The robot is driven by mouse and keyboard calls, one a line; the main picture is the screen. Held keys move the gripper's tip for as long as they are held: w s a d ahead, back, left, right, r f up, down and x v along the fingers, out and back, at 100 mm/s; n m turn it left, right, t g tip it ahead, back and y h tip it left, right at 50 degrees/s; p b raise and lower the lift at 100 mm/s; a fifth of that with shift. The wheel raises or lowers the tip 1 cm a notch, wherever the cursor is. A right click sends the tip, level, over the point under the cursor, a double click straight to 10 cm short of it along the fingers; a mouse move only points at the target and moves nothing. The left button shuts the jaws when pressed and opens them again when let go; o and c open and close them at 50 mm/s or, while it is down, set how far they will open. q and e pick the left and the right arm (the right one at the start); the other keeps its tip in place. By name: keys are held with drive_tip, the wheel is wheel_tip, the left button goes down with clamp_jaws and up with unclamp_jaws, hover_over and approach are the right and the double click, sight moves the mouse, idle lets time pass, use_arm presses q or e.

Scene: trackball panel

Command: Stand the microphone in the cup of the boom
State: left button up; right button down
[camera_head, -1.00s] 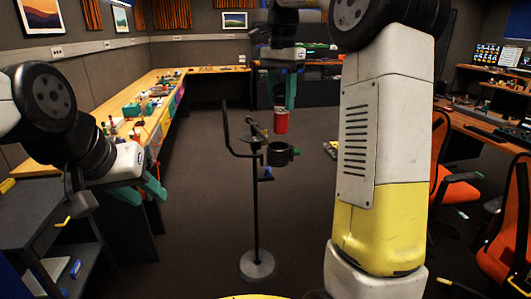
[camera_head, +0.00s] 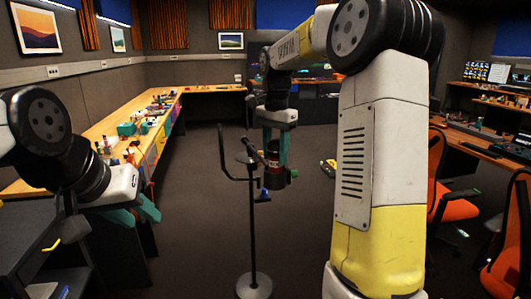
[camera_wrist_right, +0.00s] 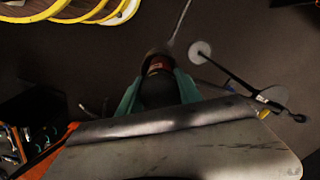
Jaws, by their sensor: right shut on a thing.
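The microphone (camera_head: 272,159), dark with a red band, is upright between the teal fingers of my right gripper (camera_head: 275,148). That gripper is shut on it. In the right wrist view the microphone (camera_wrist_right: 159,90) shows between the fingers, its red part at the far end. The dark cup (camera_head: 274,180) of the boom is directly below it and appears to meet its lower end; I cannot tell how deep it sits. The boom stand (camera_head: 253,235) is upright on a round base. My left gripper (camera_head: 135,212) is open and empty at the left, away from the stand.
A long bench (camera_head: 130,140) with several small things runs along the left wall. A dark shelf cart (camera_head: 35,245) stands at the near left. An orange chair (camera_head: 450,190) and a desk are at the right.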

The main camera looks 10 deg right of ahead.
drive_tip(key=shift+f, duration=0.15)
drive_tip(key=c, duration=0.8)
unclamp_jaws()
